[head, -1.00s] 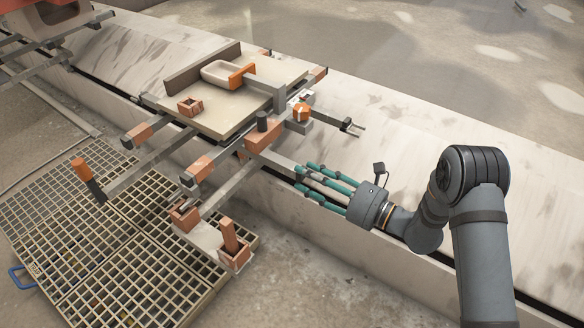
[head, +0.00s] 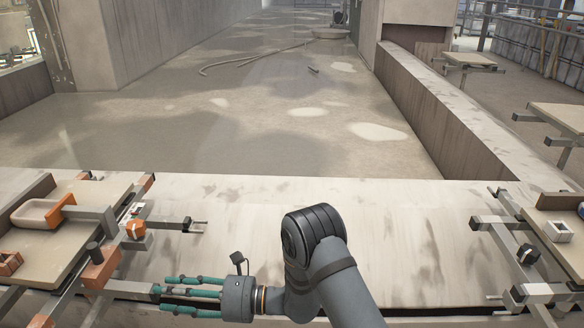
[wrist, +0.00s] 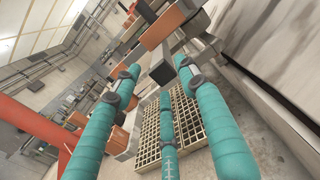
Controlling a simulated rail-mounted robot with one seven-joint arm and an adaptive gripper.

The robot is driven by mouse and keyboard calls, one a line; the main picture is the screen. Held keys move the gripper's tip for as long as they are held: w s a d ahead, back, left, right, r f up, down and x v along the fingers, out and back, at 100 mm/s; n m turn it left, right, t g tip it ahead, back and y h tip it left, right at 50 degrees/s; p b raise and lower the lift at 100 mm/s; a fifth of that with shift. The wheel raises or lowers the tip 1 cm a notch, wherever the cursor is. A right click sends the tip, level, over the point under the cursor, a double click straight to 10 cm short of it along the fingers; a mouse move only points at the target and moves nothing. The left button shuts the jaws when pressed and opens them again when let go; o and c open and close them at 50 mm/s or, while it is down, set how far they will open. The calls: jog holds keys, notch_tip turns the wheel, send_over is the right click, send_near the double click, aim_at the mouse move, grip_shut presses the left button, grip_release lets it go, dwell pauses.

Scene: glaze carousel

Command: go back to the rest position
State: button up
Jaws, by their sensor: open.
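My gripper (head: 164,295) is at the lower left of the head view, its teal fingers spread and pointing left. Nothing is between them. The fingertips are close to the grey bars of the left carousel carriage (head: 118,288); I cannot tell from the head view whether they touch. In the wrist view the open fingers (wrist: 158,72) frame grey and orange carriage parts (wrist: 160,30) ahead of them.
The left carriage bears a board (head: 50,247) with a beige tray (head: 38,214). Another carriage (head: 520,245) stands at the right. The pale ledge (head: 400,230) between them is mostly clear. A floor grating (wrist: 200,130) shows in the wrist view.

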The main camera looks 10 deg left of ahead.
aim_at(130, 290)
jog(key=a, duration=0.6)
jog(key=s+a, duration=0.1)
jog(key=a, duration=0.2)
jog(key=shift+f, duration=0.1)
jog(key=shift+s+a, duration=0.15)
jog(key=shift+a, duration=0.05)
jog(key=shift+s, duration=0.15)
